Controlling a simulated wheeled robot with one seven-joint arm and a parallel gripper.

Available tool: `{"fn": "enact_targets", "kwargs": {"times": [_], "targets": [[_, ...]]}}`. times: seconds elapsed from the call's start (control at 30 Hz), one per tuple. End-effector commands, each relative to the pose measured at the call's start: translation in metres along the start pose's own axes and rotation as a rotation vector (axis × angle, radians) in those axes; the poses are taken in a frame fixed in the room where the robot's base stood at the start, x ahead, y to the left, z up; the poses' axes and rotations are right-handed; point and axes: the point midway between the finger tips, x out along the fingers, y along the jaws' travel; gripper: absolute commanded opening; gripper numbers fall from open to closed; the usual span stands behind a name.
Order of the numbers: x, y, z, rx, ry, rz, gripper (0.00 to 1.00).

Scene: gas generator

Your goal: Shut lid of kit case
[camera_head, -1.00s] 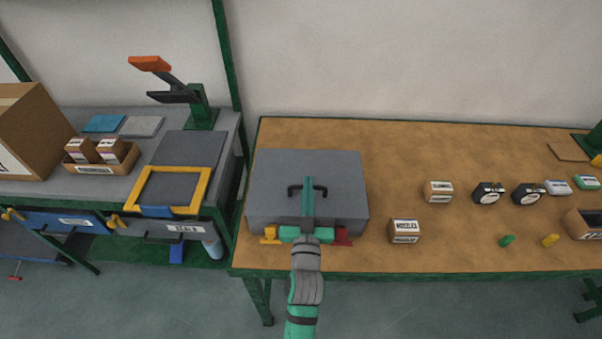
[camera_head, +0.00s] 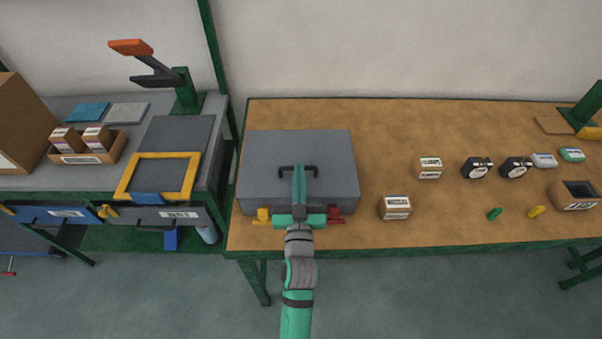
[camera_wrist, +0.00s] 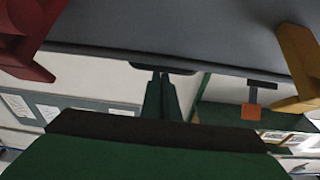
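The grey kit case (camera_head: 265,160) stands near the front left of the wooden bench. Its lid, with a black handle (camera_head: 285,170), lies over it and no inside shows. Whether a thin gap remains cannot be told. Contact with the case cannot be told.
A nozzles box (camera_head: 396,207) stands right of the case. Other small boxes, black gauges (camera_head: 476,168) and green and yellow pieces lie further right. A second bench with a yellow frame (camera_head: 158,176) and a lever press (camera_head: 183,92) stands left. The wooden bench behind the case is clear.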

Motion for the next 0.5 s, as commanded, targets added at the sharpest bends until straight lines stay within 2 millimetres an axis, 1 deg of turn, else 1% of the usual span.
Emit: {"fn": "enact_targets", "kwargs": {"times": [0.03, 0.07, 0.17, 0.37, 0.5], "targets": [[-0.003, -0.001, 0.014, 0.002, -0.036, -0.002, 0.00], [-0.002, -0.001, 0.011, 0.002, -0.034, -0.002, 0.00], [-0.001, -0.001, -0.002, 0.001, -0.026, -0.001, 0.00], [0.002, -0.002, -0.038, 0.000, -0.001, -0.002, 0.00], [-0.018, -0.003, -0.029, 0.003, -0.004, -0.004, 0.00]]}}
